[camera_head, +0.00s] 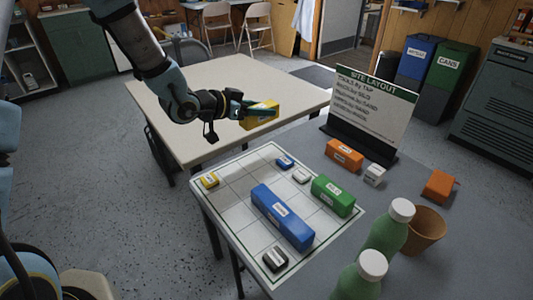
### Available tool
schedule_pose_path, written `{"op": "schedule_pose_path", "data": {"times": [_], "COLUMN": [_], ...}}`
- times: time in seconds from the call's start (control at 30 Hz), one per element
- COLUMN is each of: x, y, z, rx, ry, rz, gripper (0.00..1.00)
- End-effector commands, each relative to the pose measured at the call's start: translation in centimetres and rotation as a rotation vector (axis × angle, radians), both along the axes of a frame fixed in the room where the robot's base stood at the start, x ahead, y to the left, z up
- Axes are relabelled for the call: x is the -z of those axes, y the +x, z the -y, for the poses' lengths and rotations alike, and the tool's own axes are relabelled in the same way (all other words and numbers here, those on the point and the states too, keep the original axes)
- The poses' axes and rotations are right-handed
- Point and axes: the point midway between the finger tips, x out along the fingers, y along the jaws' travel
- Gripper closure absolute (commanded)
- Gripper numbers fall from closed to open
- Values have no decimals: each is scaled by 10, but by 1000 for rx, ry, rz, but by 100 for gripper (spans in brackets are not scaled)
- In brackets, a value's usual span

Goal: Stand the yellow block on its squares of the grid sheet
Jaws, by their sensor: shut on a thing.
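The yellow block (262,119) is held in my gripper (246,108), which is shut on it. It is raised and seen beyond the far edge of the grid sheet (233,203), apart from it and slightly tilted. The white sheet lies on the grey table.
A site layout sign (369,110) stands behind the sheet. An orange block (344,154), a small white block (375,175), another orange block (440,187), a brown pot (425,232) and two green bottles (386,238) stand to the right. A bare beige table (225,90) is behind.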

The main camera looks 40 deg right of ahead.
Motion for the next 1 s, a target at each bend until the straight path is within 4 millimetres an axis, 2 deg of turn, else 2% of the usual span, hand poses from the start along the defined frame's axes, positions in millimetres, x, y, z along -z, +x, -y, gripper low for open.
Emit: {"op": "schedule_pose_path", "data": {"times": [0.07, 0.3, 0.47, 0.7, 0.8, 1.0], "x": [6, 46, 58, 89, 96, 97], "y": [-4, -5, -4, -4, -4, -4], "z": [2, 2, 2, 2, 2, 2], "rx": [13, 16, 14, 14, 14, 13], "ry": [2, 2, 0, 1, -1, -1], "rz": [-3, -4, -1, -4, -1, 0], "gripper": [100, 100, 100, 100, 100, 100]}}
